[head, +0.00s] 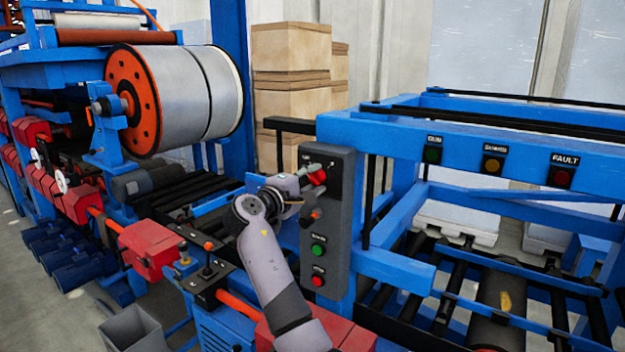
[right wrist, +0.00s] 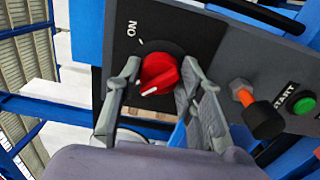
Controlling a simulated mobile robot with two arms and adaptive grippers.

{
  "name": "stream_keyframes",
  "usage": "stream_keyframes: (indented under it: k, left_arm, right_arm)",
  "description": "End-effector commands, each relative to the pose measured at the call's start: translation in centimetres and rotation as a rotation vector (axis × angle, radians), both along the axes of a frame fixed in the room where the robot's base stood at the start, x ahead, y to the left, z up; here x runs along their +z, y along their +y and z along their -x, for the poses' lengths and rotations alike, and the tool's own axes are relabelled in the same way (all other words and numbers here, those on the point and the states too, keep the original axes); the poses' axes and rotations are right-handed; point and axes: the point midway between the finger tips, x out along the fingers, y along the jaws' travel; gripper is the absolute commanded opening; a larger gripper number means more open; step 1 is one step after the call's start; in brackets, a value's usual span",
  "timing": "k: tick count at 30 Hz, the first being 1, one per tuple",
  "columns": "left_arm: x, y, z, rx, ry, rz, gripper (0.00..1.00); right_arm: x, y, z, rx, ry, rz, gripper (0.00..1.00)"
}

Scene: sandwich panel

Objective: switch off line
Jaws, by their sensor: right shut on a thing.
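The grey control panel (head: 340,235) stands upright at the middle of the head view. Its red rotary switch (head: 318,177) is near the top. In the right wrist view the red switch (right wrist: 158,73) sits on a black plate with an ON label (right wrist: 131,28) and a white tick above it. A white mark shows at the switch's lower left. My right gripper (head: 311,174) is at the switch, with one finger on each side, shut on it; its fingers also show in the right wrist view (right wrist: 158,80). My left gripper is out of view.
Below the switch are an orange and black lever (head: 316,214), a green START button (head: 318,250) and a red button (head: 318,281). Blue machine rails (head: 470,150) carry indicator lamps (head: 492,164) at right. A large metal roll (head: 185,95) stands at left.

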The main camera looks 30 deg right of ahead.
Motion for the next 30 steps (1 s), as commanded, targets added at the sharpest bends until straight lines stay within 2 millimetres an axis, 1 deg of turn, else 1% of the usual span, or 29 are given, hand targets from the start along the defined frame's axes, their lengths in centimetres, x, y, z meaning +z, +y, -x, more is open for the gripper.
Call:
stream_keyframes:
  k: [5,6,15,25,28,30]
  left_arm:
    - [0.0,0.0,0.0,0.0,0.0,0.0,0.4]
    - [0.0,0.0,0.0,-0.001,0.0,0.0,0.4]
    - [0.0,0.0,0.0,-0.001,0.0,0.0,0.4]
    - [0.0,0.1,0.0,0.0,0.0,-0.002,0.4]
    - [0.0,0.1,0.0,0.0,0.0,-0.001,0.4]
    - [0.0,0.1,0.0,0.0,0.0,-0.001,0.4]
  right_arm:
    - [0.1,0.1,-0.1,0.002,0.0,0.002,0.07]
    - [0.1,0.1,-0.1,0.002,0.0,0.002,0.35]
    - [0.0,0.0,0.0,0.001,0.0,0.001,0.55]
    - [0.0,0.3,0.1,0.0,0.0,0.0,0.55]
    - [0.0,1.2,0.4,0.002,-0.001,0.0,0.55]
    - [0.0,2.2,0.8,0.003,-0.002,-0.001,0.55]
